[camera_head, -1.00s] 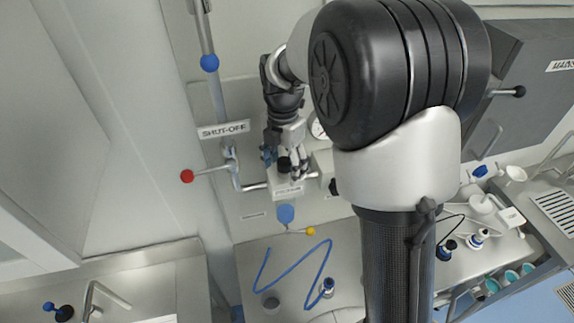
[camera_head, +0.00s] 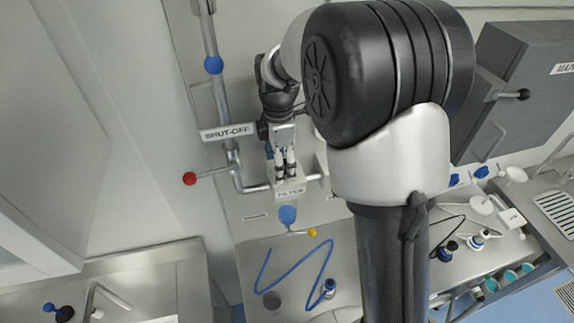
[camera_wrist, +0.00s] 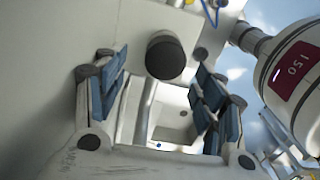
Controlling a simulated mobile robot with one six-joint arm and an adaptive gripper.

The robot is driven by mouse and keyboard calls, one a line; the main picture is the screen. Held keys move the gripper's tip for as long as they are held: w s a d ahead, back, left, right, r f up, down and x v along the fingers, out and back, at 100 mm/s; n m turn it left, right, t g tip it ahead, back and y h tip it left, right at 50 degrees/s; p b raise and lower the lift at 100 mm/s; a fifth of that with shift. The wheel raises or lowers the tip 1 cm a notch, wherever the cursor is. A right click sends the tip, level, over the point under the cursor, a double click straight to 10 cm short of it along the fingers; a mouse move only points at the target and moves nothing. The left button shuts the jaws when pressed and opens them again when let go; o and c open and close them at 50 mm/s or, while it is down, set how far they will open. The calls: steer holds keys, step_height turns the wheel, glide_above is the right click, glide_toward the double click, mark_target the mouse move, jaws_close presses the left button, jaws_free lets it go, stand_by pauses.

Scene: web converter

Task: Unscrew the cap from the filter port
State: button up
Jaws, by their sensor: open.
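The filter port block (camera_head: 290,186), a pale box labelled FILTER, is fixed to the wall panel below the SHUT-OFF sign in the head view. A black round cap (camera_wrist: 166,55) shows in the wrist view, at the top of the gap between my fingers. My gripper (camera_wrist: 160,92) is open, with one blue-padded finger on each side and nothing held. In the head view my gripper (camera_head: 285,168) points down just above the block and hides the cap. I cannot tell whether the fingers reach around the cap; no contact shows.
A red-knobbed handle (camera_head: 190,179) sticks out left of the block. A blue piece (camera_head: 287,214) and a yellow-knobbed lever (camera_head: 312,232) are below it. A blue hose (camera_head: 300,275) lies on the steel counter. A round body marked 150 (camera_wrist: 296,70) is close on the right in the wrist view.

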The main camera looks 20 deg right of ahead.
steer(key=shift+m, duration=0.7)
steer(key=m, duration=0.3)
steer(key=shift+w+r+m, duration=0.1)
steer(key=shift+w+m, duration=0.15)
steer(key=shift+m, duration=0.15)
steer(key=shift+w+d, duration=0.1)
steer(key=m, duration=0.4)
steer(key=shift+w+d+p, duration=0.15)
steer(key=shift+w+p, duration=0.15)
steer(key=shift+p, duration=0.05)
jaws_close()
steer(key=n, duration=0.3)
steer(key=shift+s+n, duration=0.2)
steer(key=shift+n, duration=0.2)
